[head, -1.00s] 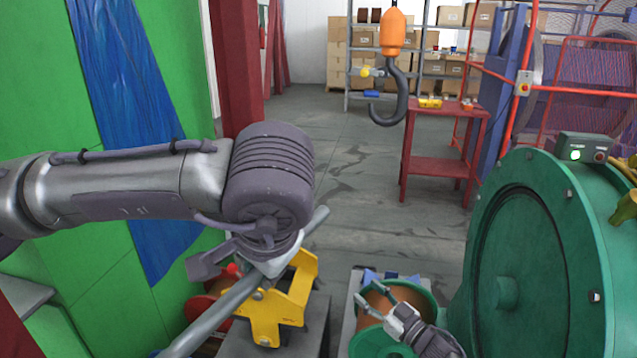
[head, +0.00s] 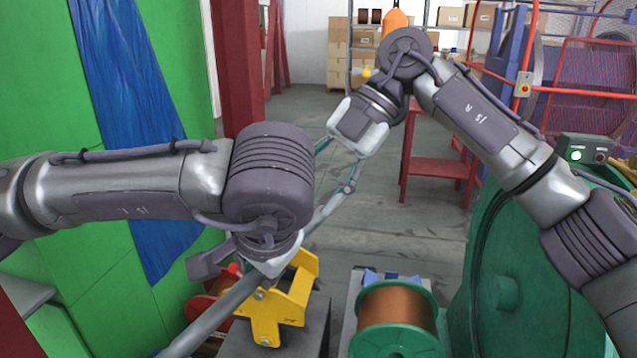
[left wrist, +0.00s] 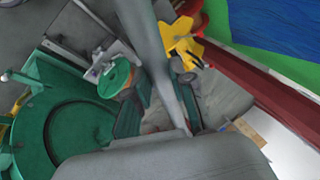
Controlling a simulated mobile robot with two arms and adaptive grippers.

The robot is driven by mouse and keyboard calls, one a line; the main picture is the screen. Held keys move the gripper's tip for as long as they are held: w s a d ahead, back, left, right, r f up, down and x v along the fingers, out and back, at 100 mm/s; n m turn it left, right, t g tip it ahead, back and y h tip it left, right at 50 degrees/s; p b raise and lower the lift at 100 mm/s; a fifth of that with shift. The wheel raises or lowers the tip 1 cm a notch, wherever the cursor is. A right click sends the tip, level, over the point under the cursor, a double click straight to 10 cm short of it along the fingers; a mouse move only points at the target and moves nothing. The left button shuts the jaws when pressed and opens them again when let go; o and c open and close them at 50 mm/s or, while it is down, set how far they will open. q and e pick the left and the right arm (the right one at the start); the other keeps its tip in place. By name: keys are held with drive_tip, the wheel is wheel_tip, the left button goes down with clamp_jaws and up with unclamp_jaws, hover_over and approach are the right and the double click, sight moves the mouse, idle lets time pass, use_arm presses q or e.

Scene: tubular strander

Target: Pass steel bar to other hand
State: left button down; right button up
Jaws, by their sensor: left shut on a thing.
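The steel bar (head: 228,304) is a long grey rod running diagonally from the lower left up to the right in the head view. My left gripper (head: 268,262) is shut on it. In the left wrist view the bar (left wrist: 150,45) passes between the dark green finger pads of my left gripper (left wrist: 160,112). My right gripper (head: 332,178) points down and left at the bar's upper right end. Its fingers look spread, one on each side of that end; contact with the bar cannot be made out.
A yellow bracket (head: 290,300) stands just below the bar. A green-flanged copper spool (head: 397,315) is at bottom centre. A large green machine drum (head: 500,250) stands at right, partly behind my right arm. A red table (head: 437,166) is further back, with open floor before it.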

use_arm(q)
drive_tip(key=shift+d, duration=0.15)
use_arm(e)
drive_tip(key=shift+t+h, duration=0.3)
drive_tip(key=shift+h, duration=0.3)
drive_tip(key=x, duration=1.1)
drive_tip(key=shift+s+f, duration=0.15)
drive_tip(key=shift+s, duration=0.2)
clamp_jaws()
use_arm(q)
drive_tip(key=c, duration=0.9)
unclamp_jaws()
